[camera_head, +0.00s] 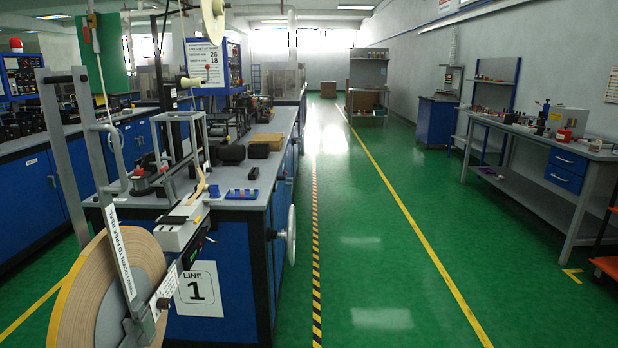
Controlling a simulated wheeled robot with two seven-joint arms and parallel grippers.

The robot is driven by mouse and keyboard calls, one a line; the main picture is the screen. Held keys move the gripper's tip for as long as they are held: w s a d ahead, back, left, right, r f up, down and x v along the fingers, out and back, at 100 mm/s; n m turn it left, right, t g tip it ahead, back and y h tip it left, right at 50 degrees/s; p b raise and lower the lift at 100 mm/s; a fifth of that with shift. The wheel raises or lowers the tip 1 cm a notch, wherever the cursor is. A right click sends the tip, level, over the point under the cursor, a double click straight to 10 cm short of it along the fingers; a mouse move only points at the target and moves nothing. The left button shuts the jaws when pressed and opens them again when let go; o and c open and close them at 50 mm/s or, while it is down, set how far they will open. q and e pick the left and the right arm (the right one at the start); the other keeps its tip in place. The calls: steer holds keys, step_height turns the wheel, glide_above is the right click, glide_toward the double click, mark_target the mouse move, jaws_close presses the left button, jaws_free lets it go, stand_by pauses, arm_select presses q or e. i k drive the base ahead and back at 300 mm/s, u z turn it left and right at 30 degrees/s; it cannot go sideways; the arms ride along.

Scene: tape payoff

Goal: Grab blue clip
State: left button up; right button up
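A small blue object (242,194), which looks like the blue clip, lies on the grey top of the Line 1 workbench (272,171), close to its front edge. It is small in the picture, and I cannot tell whether it is one clip or several side by side. Neither of my grippers shows in the head view.
A large tape reel (88,300) and its metal arm stand at the front left of the bench. A white handwheel (291,236) sticks out on the right side. A black block (231,154) and brown box (267,141) sit behind the blue object. Green floor is clear to the right.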

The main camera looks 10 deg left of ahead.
mark_target(214, 192)
steer(key=z, duration=0.55)
steer(key=i, duration=2)
steer(key=u, duration=1.05)
steer(key=i, duration=1.1)
steer(key=u, duration=1.1)
